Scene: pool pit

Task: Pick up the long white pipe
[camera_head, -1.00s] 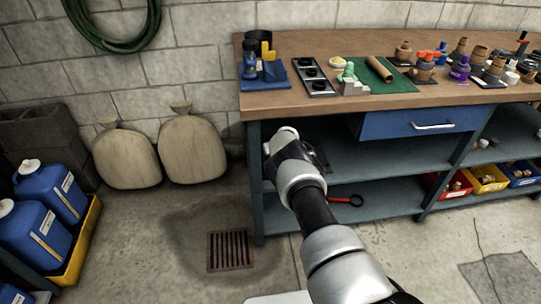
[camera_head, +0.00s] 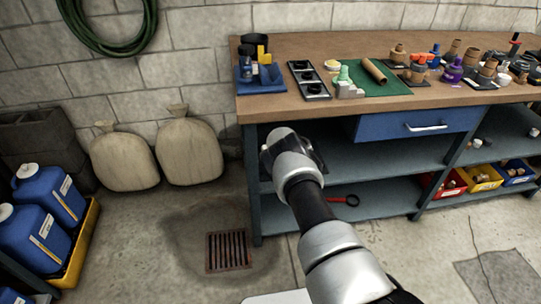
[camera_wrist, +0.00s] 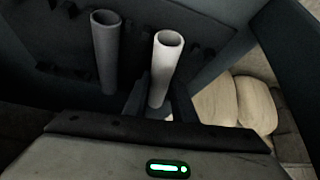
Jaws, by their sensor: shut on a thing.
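In the wrist view a white pipe (camera_wrist: 165,72) stands with its open round end toward the camera, between the two fingers of my gripper (camera_wrist: 161,92). The gripper is shut on this pipe. A second pipe (camera_wrist: 105,55), grey in the shade, stands apart to the left of the held one. The lower ends of both are hard to make out, so I cannot compare their full lengths. In the head view my arm reaches to the left end of the workbench, below its top. The gripper and pipe are hidden there behind my wrist.
The workbench (camera_head: 300,108) carries fittings and a green mat (camera_head: 395,88). Under it are a blue drawer (camera_head: 418,124), shelves and coloured bins (camera_head: 482,177). Two sacks (camera_head: 190,150) lean on the wall. Blue jugs (camera_head: 42,232) stand at left. Floor around the drain (camera_head: 228,252) is clear.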

